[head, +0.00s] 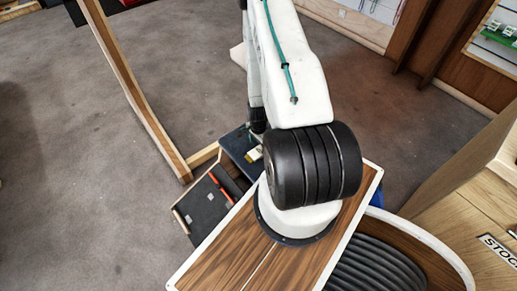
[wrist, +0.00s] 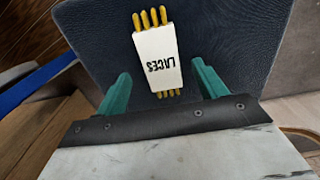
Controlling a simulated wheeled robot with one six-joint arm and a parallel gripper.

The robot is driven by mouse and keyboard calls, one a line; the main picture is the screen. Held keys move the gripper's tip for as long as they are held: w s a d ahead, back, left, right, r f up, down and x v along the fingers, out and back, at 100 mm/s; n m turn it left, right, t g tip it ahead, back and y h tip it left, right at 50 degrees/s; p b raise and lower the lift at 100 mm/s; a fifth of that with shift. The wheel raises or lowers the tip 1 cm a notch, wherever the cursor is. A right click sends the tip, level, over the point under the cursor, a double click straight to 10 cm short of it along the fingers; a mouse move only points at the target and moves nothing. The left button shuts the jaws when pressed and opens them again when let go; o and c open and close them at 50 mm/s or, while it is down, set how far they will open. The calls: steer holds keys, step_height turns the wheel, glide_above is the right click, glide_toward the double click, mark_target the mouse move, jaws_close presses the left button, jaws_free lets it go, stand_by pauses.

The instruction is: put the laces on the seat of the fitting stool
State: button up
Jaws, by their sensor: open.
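The laces (wrist: 158,57) are a bundle of yellow laces in a white band marked LACES. They appear to lie flat on the dark blue padded seat (wrist: 100,35) of the fitting stool, seen in the wrist view. In the head view the laces (head: 254,154) show small beside my arm, on the dark blue seat (head: 236,142). The stool's sloped front, with orange strips (head: 219,187), shows below it. My gripper (wrist: 162,86) is open, its green fingers on either side of the laces' near end, with a gap on both sides. The head view hides the gripper behind my arm.
A wooden post (head: 135,90) rises to the left of the stool. A wooden counter marked STOCK (head: 495,250) stands at the right, and shelving lines the upper right. Grey carpet (head: 80,200) is free on the left.

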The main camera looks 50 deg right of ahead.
step_height(320, 180, up, 8)
step_height(320, 180, up, 17)
steer(key=n, duration=0.5)
glide_above(258, 151)
steer(key=w+a, duration=0.5)
steer(key=w, duration=0.1)
steer(key=a+r+n, duration=0.3)
steer(key=a+r, duration=0.1)
steer(key=r, duration=0.4)
steer(key=a+r+n, duration=0.2)
steer(key=a+r, duration=0.3)
steer(key=r, duration=0.4)
steer(key=s+a+r+n, duration=0.5)
steer(key=s+a+r, duration=0.2)
steer(key=s, duration=0.3)
steer(key=s+a+r+n+t, duration=0.1)
steer(key=s+a+r+n, duration=0.4)
steer(key=s+a+r, duration=0.2)
steer(key=shift+s+a+r+n, duration=0.15)
steer(key=shift+s+r+n, duration=0.25)
steer(key=shift+s+r, duration=1.05)
steer(key=shift+c, duration=0.3)
